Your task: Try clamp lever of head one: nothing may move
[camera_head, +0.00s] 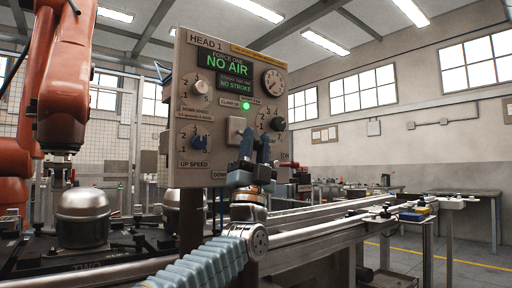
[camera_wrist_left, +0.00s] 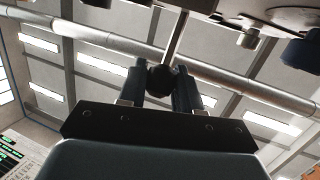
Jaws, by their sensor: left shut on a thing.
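The HEAD 1 control panel (camera_head: 216,122) stands upright in the middle of the head view. Its screen (camera_head: 224,64) reads NO AIR, and a smaller one (camera_head: 235,84) reads NO STROKE. A green lamp (camera_head: 246,106) is lit beside a clamp label. My left gripper (camera_head: 255,147) is at the panel's lower right, in front of a pale square plate (camera_head: 235,130). In the left wrist view, its two dark fingers are shut on the round black knob (camera_wrist_left: 161,78) of the clamp lever, whose thin metal rod (camera_wrist_left: 176,38) runs upward. In the head view the fingers hide the lever. My right gripper is not in view.
An orange robot arm (camera_head: 66,80) hangs at the left above a metal compressor shell (camera_head: 83,217). A conveyor rail (camera_head: 320,229) runs to the right.

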